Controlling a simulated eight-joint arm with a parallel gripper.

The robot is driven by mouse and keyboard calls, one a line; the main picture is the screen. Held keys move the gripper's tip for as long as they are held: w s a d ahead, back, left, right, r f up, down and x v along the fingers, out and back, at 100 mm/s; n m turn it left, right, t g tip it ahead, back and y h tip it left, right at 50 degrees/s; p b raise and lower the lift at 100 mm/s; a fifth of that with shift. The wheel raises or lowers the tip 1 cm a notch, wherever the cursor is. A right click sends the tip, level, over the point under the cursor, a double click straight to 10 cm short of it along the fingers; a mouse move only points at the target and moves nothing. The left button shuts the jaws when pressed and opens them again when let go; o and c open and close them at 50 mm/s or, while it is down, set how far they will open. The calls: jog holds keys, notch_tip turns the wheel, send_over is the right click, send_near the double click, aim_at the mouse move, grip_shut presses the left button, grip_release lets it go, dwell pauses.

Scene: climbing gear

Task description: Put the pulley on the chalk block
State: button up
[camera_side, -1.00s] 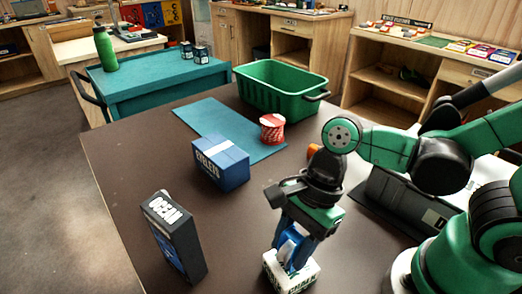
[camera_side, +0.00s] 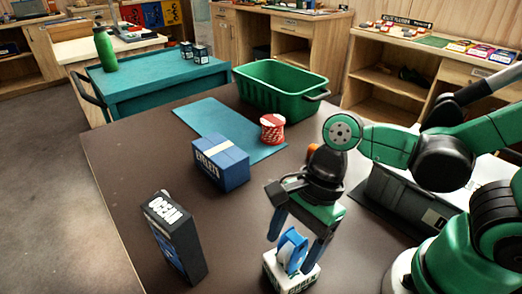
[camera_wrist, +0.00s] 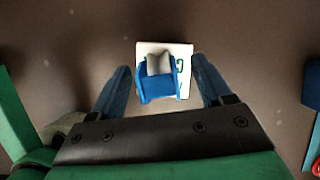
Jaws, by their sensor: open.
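The blue pulley (camera_side: 291,249) with a pale wheel rests on top of the white chalk block (camera_side: 308,277) near the table's front edge. In the wrist view the pulley (camera_wrist: 158,82) covers the lower left part of the chalk block (camera_wrist: 184,52). My gripper (camera_side: 293,252) is open around the pulley, with a finger on each side. In the wrist view the two fingertips (camera_wrist: 162,75) stand apart from the pulley, with gaps left and right.
A dark "OCEAN" box (camera_side: 176,238) stands to the left. A blue "EYELETS" box (camera_side: 220,164), a red-and-white cord spool (camera_side: 272,128) on a teal mat (camera_side: 208,116) and a green bin (camera_side: 282,89) are farther back. The table between is clear.

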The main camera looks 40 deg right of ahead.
jog(key=v, duration=1.1)
jog(key=w+d+f+n+t+h, duration=0.3)
jog(key=w+d+n+t, duration=0.4)
jog(key=n, duration=1.1)
jog(key=shift+w+d+f+h, duration=0.35)
jog(key=shift+d+h, duration=0.35)
jog(key=shift+d, duration=0.15)
jog(key=shift+o, duration=0.2)
